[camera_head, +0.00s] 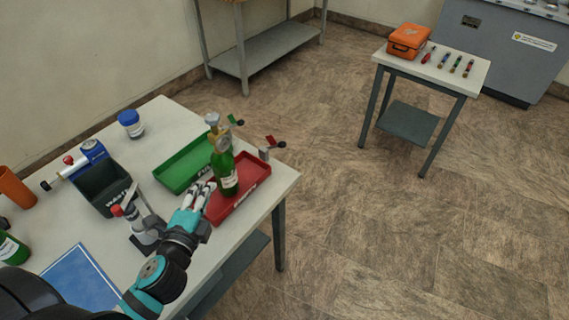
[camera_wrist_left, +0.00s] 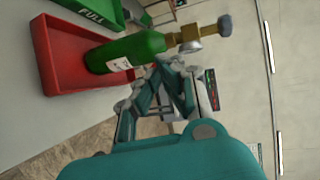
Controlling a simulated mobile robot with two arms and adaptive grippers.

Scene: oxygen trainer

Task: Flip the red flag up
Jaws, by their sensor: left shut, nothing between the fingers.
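The red flag (camera_head: 269,140) is small and sits with a black ball on a grey stand (camera_head: 264,154) at the table's right corner, just beyond the red tray (camera_head: 252,187). Its arm points sideways to the right. My left gripper (camera_head: 203,190) is shut and empty, at the near left side of the red tray, short of the flag. A green bottle (camera_head: 228,176) with a brass valve stands in the tray between them. In the left wrist view the shut fingers (camera_wrist_left: 165,75) are close to the bottle (camera_wrist_left: 125,52); I cannot clearly make out the flag there. My right gripper is not in view.
A green tray (camera_head: 184,168) and a green flag (camera_head: 233,119) are beyond the gripper. A black bin (camera_head: 103,187), a blue-lidded jar (camera_head: 131,123) and a red-knobbed fixture (camera_head: 146,228) stand to the left. Floor right of the table is clear.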

